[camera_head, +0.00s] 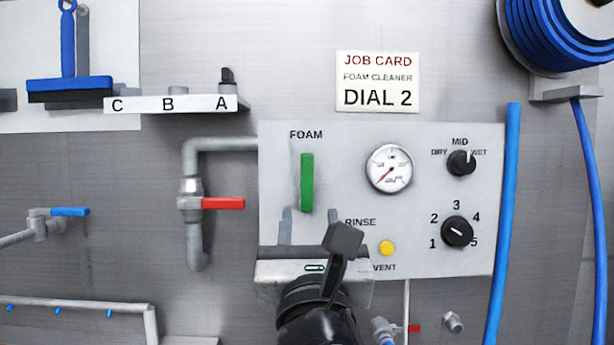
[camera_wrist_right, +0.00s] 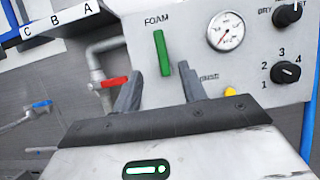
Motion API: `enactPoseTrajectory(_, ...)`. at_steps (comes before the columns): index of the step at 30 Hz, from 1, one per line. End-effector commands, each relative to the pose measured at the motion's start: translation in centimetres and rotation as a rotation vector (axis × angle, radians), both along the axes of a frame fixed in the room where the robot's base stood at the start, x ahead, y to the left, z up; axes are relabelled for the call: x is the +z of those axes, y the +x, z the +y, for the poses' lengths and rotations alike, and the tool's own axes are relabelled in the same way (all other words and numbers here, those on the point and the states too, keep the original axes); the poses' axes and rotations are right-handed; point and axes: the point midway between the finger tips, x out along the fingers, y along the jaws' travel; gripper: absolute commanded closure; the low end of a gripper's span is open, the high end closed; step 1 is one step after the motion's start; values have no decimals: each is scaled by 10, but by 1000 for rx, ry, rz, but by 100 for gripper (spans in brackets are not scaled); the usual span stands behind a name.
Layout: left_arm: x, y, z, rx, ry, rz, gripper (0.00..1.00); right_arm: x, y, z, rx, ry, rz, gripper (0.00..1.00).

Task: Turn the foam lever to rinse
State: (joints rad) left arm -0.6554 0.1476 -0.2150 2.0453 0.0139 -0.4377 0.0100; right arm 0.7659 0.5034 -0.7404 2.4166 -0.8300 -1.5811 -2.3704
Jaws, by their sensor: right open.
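The green foam lever (camera_head: 307,182) stands upright on the grey control panel (camera_head: 340,145), with its top toward the FOAM label and the RINSE label below and to the right. My right gripper (camera_head: 310,214) is open, its two grey fingers pointing at the panel on either side of the lever's lower end in the picture. In the right wrist view the lever (camera_wrist_right: 162,50) shows above and between the open fingertips (camera_wrist_right: 160,68). Nothing is seen between the fingers, and I cannot tell how far the tips are from the panel. My left gripper is not in view.
The panel also has a gauge (camera_head: 389,168), a mode knob (camera_head: 461,162), a numbered dial (camera_head: 457,231) and a yellow vent button (camera_head: 386,248). A red-handled valve (camera_head: 222,203) sits close on the left. A blue hose (camera_head: 503,220) hangs at the panel's right edge.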

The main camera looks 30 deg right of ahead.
Motion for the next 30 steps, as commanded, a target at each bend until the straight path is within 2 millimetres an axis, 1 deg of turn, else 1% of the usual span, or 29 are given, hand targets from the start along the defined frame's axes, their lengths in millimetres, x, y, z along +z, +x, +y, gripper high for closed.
enactPoseTrajectory(5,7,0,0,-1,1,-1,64,13,22,-12,-7,-2,1,58)
enactPoseTrajectory(9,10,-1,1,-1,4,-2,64,25,48,-24,-5,1,1,58)
enactPoseTrajectory(14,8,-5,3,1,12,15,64,38,78,-39,-4,1,3,58)
enactPoseTrajectory(18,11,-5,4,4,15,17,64,48,100,-49,-2,2,2,58)
enactPoseTrajectory(24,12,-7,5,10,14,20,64,57,122,-59,-1,2,1,58)
enactPoseTrajectory(30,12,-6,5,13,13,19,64,59,129,-62,2,3,2,58)
